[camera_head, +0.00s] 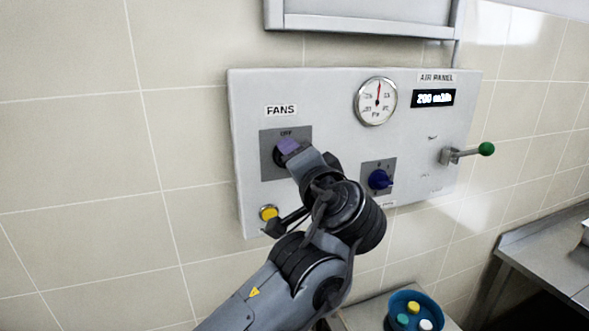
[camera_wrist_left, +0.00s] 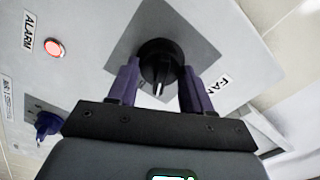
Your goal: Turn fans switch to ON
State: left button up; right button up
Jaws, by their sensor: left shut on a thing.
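The fans switch is a black rotary knob (camera_wrist_left: 160,62) on a grey square plate (camera_wrist_left: 201,32), under the FANS label (camera_head: 281,110). The word OFF (camera_head: 286,133) is readable above it in the head view. My left gripper (camera_head: 288,148) is at the switch, with its purple fingers closed on the two sides of the knob. In the left wrist view a white pointer mark (camera_wrist_left: 158,89) on the knob shows between the fingers. In the head view the fingers and wrist hide most of the knob. My right gripper is not in view.
A blue container (camera_head: 398,327) stands below. The tiled wall to the left is clear.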

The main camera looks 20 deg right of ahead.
pick_arm(q)
jog(key=shift+d+f+m+b, duration=0.1)
jog(key=shift+m+b, duration=0.55)
jog(key=shift+m, duration=2.05)
jog(key=o, duration=1)
jog(key=s+b, duration=0.1)
jog(key=s, duration=0.4)
jog(key=s+b, duration=0.1)
jog(key=s, duration=0.5)
jog(key=shift+a, duration=0.2)
